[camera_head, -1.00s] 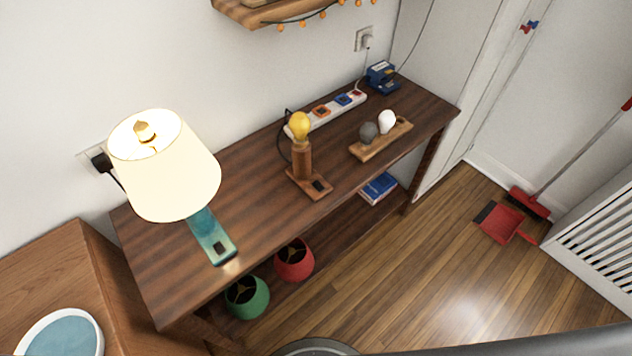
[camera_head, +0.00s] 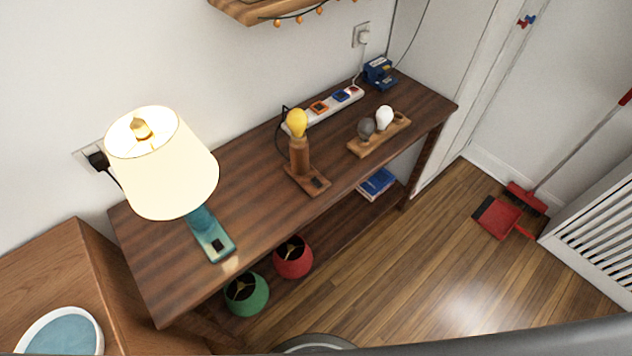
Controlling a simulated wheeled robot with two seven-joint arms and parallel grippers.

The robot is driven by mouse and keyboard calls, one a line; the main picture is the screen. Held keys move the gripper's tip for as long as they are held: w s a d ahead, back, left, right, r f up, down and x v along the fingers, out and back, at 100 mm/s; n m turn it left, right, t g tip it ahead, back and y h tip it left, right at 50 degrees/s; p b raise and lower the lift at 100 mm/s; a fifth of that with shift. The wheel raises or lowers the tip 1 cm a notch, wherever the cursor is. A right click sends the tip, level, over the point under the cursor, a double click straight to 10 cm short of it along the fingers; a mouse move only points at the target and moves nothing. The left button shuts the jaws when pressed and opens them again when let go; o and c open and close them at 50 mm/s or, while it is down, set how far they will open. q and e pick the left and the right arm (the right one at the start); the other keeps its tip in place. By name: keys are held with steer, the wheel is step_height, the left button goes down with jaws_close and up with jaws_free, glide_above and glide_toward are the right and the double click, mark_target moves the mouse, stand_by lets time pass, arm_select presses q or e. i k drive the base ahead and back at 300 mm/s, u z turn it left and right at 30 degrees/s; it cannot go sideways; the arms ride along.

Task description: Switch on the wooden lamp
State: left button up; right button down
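The wooden lamp (camera_head: 300,157) stands upright near the middle of the dark wooden table (camera_head: 255,200). It has a wooden post on a flat wooden base, with a small dark switch (camera_head: 318,182) on the base's front right part. A yellow bulb (camera_head: 297,122) sits on top without a shade, and it does not clearly glow. A dark cord runs behind the lamp toward a white power strip (camera_head: 336,109). Neither of my grippers is in the head view.
A lit teal lamp (camera_head: 210,236) with a cream shade (camera_head: 163,165) stands on the table's left. A wooden holder (camera_head: 379,138) with a grey and a white bulb lies right of the wooden lamp. Green (camera_head: 246,295) and red (camera_head: 293,257) shades sit below. Table surface around the lamp is clear.

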mark_target(316, 182)
steer(key=z, duration=0.85)
steer(key=k, duration=1)
steer(key=u, duration=1.6)
steer(key=i, duration=0.5)
steer(key=z, duration=0.05)
